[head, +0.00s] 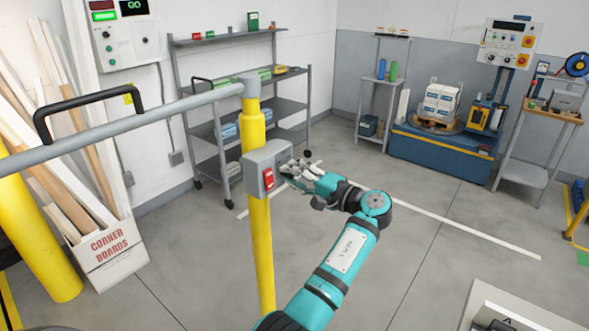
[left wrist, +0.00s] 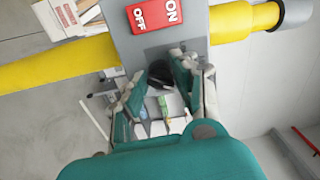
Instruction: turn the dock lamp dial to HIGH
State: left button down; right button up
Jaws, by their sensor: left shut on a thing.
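A grey box (head: 262,160) is mounted on the yellow post (head: 261,240). It carries a red rocker switch (head: 268,181), lettered ON and OFF in the left wrist view (left wrist: 150,14). A round black dial (left wrist: 160,75) is on the box beside the switch. My left gripper (head: 297,170) is at the box's right side. In the left wrist view its fingers (left wrist: 161,80) are shut on the dial, one on either side. The dial's markings and pointer are hidden or too small to read, so its setting cannot be told. My right gripper is not in view.
A grey rail (head: 170,112) with a black handle (head: 88,106) runs left from the post top. A wheeled shelf (head: 215,130) stands behind. Corner boards fill a white box (head: 108,255) at left. Floor beyond my arm is largely clear.

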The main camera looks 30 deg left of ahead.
pick_arm(q)
jog(key=shift+r+m+p, duration=0.15)
jog(key=shift+m+p, duration=0.7)
jog(key=shift+m, duration=0.35)
jog(key=shift+r+m+p, duration=0.1)
jog(key=shift+m+p, duration=0.75)
jog(key=shift+m, duration=0.35)
jog(key=c, duration=1.5)
grip_release()
jog(key=o, duration=0.5)
jog(key=shift+a+f, duration=0.1)
jog(key=shift+f, duration=0.1)
